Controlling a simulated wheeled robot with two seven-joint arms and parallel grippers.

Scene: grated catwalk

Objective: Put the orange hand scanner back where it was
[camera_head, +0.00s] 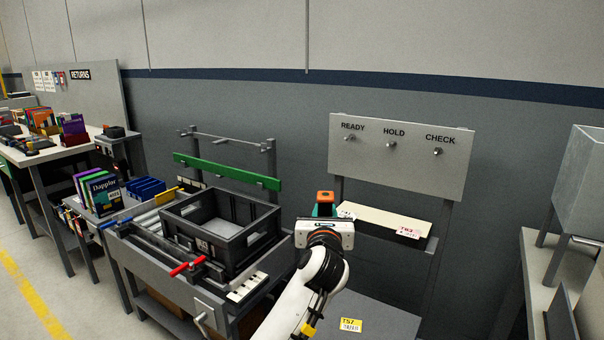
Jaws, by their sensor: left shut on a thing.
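My left gripper (325,216) reaches up from the bottom middle, in front of the grey board stand. It is shut on the orange hand scanner (325,196), whose orange top shows above the gripper with teal at its sides. The rest of the scanner is hidden by the gripper. The grey board (400,165) behind carries the labels READY, HOLD and CHECK, each with an empty peg (391,145) under it. A cream shelf (384,222) with a red-and-white tag is below the board, just right of the gripper. My right gripper is not in view.
A black crate (225,250) sits on the grey bench to the left, with a red-handled bar at its front. A green rail (226,172) is behind it. Books (100,190) and blue bins (146,188) stand further left. A grey hopper (585,180) stands at the right.

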